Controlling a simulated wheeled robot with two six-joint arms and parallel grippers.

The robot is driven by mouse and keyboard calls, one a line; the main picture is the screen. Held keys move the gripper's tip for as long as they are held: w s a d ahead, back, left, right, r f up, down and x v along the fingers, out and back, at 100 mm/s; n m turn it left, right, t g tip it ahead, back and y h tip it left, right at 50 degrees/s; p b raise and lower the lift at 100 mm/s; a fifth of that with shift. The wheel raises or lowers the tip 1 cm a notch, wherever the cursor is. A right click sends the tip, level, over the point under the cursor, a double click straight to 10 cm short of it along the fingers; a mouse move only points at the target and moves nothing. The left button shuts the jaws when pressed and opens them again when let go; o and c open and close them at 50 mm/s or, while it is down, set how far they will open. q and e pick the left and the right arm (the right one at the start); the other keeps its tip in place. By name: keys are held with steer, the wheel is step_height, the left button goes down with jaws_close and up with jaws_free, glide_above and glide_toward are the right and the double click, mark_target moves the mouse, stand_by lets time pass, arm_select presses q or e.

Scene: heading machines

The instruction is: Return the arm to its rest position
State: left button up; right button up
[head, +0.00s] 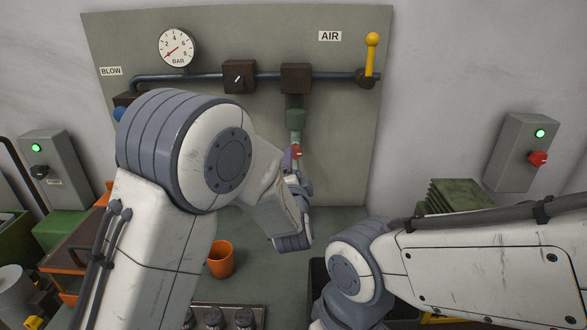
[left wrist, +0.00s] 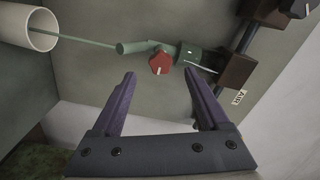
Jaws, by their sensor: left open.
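My left arm comes in from the left in the head view and reaches toward the grey-green panel (head: 340,140). My left gripper (head: 295,163) is small and partly hidden there, close to a green fitting (head: 296,118) with a red knob (head: 296,152). In the left wrist view my left gripper (left wrist: 159,75) has its two purple fingers apart with nothing between them. The red knob (left wrist: 160,62) lies beyond the fingertips. My right arm crosses the lower right of the head view; its gripper does not show.
The panel carries a gauge (head: 177,48), a pipe and a yellow lever (head: 372,52) standing up. An orange cup (head: 222,260) stands below my left arm. Grey switch boxes stand left (head: 55,168) and right (head: 515,150). A white tube (left wrist: 42,28) is near the fitting.

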arm_select(q)
steer(key=shift+a, duration=0.1)
steer(key=s+a+f+n+g+h, duration=0.1)
steer(key=s+a+f+n+g, duration=0.6)
steer(key=s+a+f+g, duration=0.15)
steer(key=s+a+f+n+g, duration=0.2)
steer(key=s+a, duration=0.1)
steer(key=s, duration=0.3)
steer(key=s+a+f+n+g+y, duration=0.1)
steer(key=s+a+f+n+g, duration=0.15)
steer(key=s, duration=0.35)
steer(key=s+a+f+n+g, duration=0.1)
steer(key=s+a+n+g, duration=0.2)
steer(key=s, duration=0.4)
steer(key=s+d+r+m+g, duration=0.1)
steer(key=s+d+r+m, duration=0.1)
steer(key=s+d+m, duration=0.2)
steer(key=s+d+r+m+g+h, duration=0.1)
steer(key=s+d+r+m, duration=0.2)
steer(key=s+d, duration=0.6)
steer(key=shift+r+m, duration=0.35)
steer(key=shift+m, duration=0.1)
